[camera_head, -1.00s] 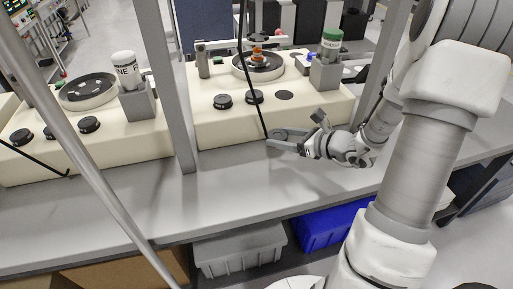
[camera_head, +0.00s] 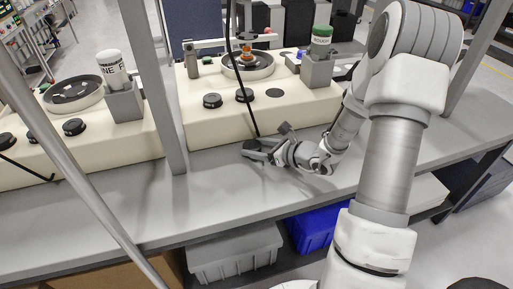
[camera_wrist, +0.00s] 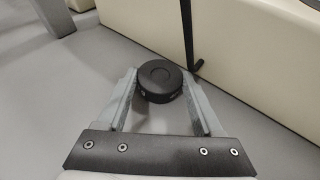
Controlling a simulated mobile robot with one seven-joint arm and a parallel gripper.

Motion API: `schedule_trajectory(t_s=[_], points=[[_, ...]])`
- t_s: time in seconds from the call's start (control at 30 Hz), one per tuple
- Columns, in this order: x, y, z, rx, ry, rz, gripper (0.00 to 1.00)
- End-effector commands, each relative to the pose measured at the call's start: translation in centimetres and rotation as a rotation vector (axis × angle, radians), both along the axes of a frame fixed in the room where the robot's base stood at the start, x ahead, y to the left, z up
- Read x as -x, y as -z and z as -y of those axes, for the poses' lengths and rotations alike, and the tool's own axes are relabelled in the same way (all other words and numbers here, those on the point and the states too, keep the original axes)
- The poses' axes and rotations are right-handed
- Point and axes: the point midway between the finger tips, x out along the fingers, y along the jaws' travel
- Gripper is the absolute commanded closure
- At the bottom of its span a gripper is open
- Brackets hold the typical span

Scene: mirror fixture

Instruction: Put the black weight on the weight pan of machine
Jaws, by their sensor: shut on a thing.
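A round black weight (camera_wrist: 158,80) sits between the two grey fingers of my gripper (camera_wrist: 159,88) in the wrist view, touched on both sides. In the head view my gripper (camera_head: 251,150) is low over the bench in front of the middle machine (camera_head: 262,122). The weight looks like a dark patch at its fingertips there. I cannot tell if it rests on the bench or is lifted.
A black rod (camera_head: 240,75) slants down close to my gripper. A post (camera_head: 164,90) stands left. A green-capped bottle (camera_head: 321,42) stands right of the pan.

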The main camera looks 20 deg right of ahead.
Motion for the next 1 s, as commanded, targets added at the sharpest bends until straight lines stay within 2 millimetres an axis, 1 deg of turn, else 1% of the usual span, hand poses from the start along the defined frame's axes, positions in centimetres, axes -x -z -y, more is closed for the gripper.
schedule_trajectory(t_s=[0.1, 0.13, 0.27, 0.3, 0.57, 0.67, 0.77, 1.0], points=[[0.0, 0.4, 0.0, 0.0, 0.0, 0.002, 1.0], [0.0, 0.4, 0.0, 0.0, 0.0, 0.0, 0.28], [0.0, 0.3, 0.0, 0.0, 0.0, 0.0, 0.05], [0.0, 0.3, 0.0, 0.0, 0.0, 0.0, 0.02], [0.0, 0.2, 0.0, 0.0, 0.0, 0.0, 0.02], [0.0, -0.2, 0.0, 0.0, 0.0, 0.0, 0.02], [1.0, -0.7, 0.8, 0.001, 0.004, 0.0, 0.02], [5.1, -2.8, 3.5, 0.002, 0.005, -0.001, 0.02]])
